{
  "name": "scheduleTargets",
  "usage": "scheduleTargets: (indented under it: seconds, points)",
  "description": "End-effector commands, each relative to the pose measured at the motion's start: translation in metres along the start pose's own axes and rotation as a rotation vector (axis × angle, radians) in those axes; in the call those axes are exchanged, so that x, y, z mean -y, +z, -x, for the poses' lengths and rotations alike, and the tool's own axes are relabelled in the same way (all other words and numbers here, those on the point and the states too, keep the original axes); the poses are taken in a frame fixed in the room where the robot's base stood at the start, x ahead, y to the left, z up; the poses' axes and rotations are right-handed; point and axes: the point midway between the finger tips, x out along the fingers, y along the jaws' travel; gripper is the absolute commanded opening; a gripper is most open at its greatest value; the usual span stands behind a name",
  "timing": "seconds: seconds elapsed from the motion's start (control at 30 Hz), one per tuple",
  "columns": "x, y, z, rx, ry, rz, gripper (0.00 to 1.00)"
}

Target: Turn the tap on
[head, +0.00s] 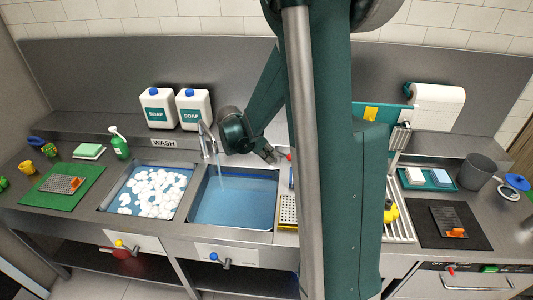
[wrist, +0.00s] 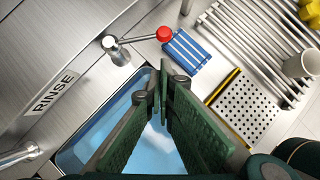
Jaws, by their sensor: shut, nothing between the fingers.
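The tap's curved metal spout (head: 205,138) stands behind the right-hand basin, and a thin pale stream appears to run from it into the blue water (head: 232,203). The tap's lever has a red ball knob (wrist: 163,34) on a thin rod from a metal post (wrist: 115,48); the knob also shows small in the head view (head: 289,157). My gripper (wrist: 165,78) is shut and empty above the basin's edge, with the knob apart from and beyond its fingertips in the wrist view. In the head view my gripper (head: 276,157) is close beside the knob, and my arm hides part of the counter.
The left basin (head: 152,190) holds many white pieces. Two soap jugs (head: 158,108) stand behind. A blue slatted piece (wrist: 188,54), a perforated tray (wrist: 243,107) and a metal rack (wrist: 262,40) with a pale cup (wrist: 300,64) lie right of the basin.

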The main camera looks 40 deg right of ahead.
Motion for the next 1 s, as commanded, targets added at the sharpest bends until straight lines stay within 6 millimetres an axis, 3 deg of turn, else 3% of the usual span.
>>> scheduleTargets:
  seconds: [0.27,0.5,1.0]
  points:
    - [0.000,0.000,-0.036,0.000,-0.001,-0.001,0.00]
    - [0.000,0.016,-0.057,0.000,-0.001,-0.002,0.00]
    - [0.001,0.023,-0.067,0.000,-0.001,-0.001,0.00]
